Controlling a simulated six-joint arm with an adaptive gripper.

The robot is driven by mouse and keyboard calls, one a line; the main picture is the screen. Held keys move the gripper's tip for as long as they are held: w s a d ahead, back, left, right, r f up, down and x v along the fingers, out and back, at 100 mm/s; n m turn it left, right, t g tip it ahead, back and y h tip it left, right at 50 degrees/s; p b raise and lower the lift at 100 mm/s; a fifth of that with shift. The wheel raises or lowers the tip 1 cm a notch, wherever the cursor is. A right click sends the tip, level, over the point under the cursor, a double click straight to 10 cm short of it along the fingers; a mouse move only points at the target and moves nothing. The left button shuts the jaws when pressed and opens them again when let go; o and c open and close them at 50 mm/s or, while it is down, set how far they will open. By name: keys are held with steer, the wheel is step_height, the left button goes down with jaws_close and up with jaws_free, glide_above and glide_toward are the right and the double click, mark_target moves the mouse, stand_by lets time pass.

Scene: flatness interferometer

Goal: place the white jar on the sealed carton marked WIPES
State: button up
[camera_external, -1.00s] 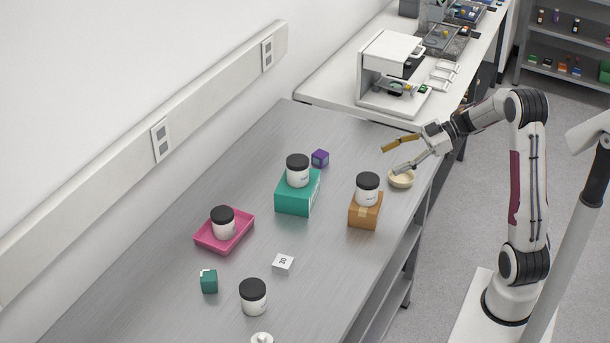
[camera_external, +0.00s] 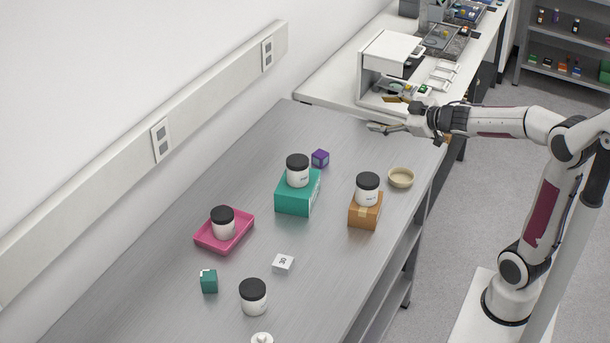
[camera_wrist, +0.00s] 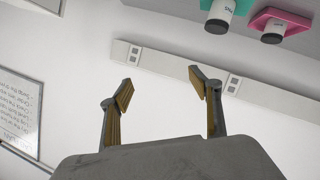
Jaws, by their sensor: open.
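Several white jars with black lids are in the external view. One white jar (camera_external: 367,191) stands upright on a brown taped carton (camera_external: 364,212). Another jar (camera_external: 298,172) stands on a teal box (camera_external: 293,196), a third (camera_external: 223,224) in a pink tray (camera_external: 205,242), and one (camera_external: 253,298) on the bare bench. I cannot read WIPES on any carton. My gripper (camera_external: 381,113) is open and empty, above the far end of the bench, apart from all jars. In the wrist view my gripper (camera_wrist: 161,88) shows its two fingers spread with nothing between them.
A cream bowl (camera_external: 401,178) sits by the bench's right edge. A purple cube (camera_external: 320,158), a small white box (camera_external: 283,263) and a green box (camera_external: 209,282) stand on the bench. A white instrument (camera_external: 388,65) is on the far bench. The left side of the bench is clear.

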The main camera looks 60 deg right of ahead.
steer(key=s+a+f+m+g+y, duration=0.1)
steer(key=s+a+f+g, duration=0.3)
steer(key=s+a, duration=0.6)
steer(key=s+a+f+m+g+y, duration=0.2)
steer(key=s+a+f, duration=0.6)
steer(key=s, duration=0.9)
steer(key=shift+s+a+f+g+y, duration=0.3)
steer(key=shift+s+a+f+g, duration=0.05)
steer(key=shift+a+g, duration=0.85)
